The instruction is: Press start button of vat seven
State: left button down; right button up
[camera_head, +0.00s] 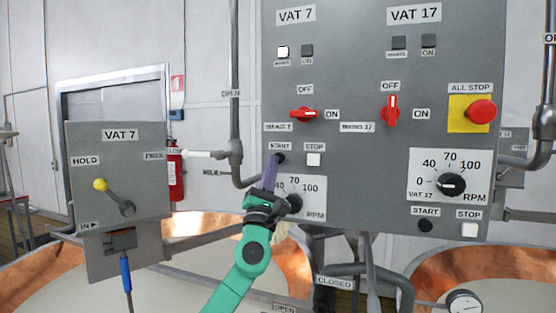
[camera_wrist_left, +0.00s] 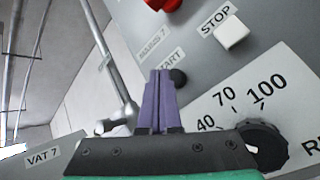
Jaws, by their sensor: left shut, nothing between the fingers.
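The black start button (camera_head: 280,158) of vat 7 sits under the START label on the grey control panel (camera_head: 350,150). It also shows in the left wrist view (camera_wrist_left: 179,76), just beyond the fingertips. My left gripper (camera_head: 271,160) is shut and empty, its purple fingers pointing at the button. The fingertips overlap the button's edge in both views; I cannot tell whether they touch it. The white stop button (camera_head: 313,159) is just right of it. The vat 7 RPM dial (camera_head: 293,203) is partly hidden behind my gripper. My right gripper is not in view.
The red vat 7 switch (camera_head: 304,114) is above the button. Vat 17 has its own start button (camera_head: 425,226) at lower right. A red all-stop button (camera_head: 480,111) is at upper right. A VAT 7 box (camera_head: 120,150) with a yellow-knobbed lever and pipes stand to the left.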

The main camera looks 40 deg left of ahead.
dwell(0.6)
pick_arm(q)
jog(key=shift+w+a, duration=0.15)
jog(key=shift+w, duration=0.3)
